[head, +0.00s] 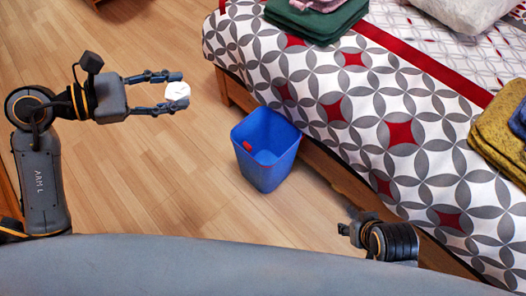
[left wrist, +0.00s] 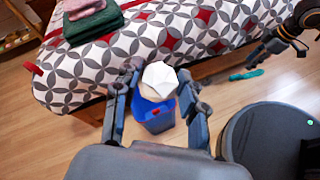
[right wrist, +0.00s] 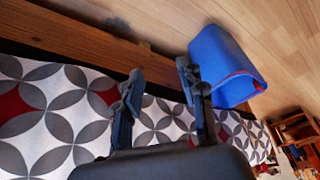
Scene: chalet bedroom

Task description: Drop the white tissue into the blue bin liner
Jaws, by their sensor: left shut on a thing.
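The white tissue (head: 177,91) is a crumpled ball between the fingertips of my left gripper (head: 178,90), which is shut on it above the floor. The tissue also shows in the left wrist view (left wrist: 159,77). The blue bin liner (head: 283,165) stands upright on the floor beside the bed, to the right of and lower than the tissue; a small red thing shows inside it. It also shows in the right wrist view (right wrist: 212,60). My right gripper (right wrist: 158,82) has its fingers apart with nothing between them, close to the bed side.
The bed (head: 390,110) with a patterned cover borders the bin on the right. Folded green and pink towels (head: 318,20) and yellow towels (head: 500,130) lie on it. A teal item (left wrist: 246,75) lies on the floor. The wooden floor between my left gripper and the bin is clear.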

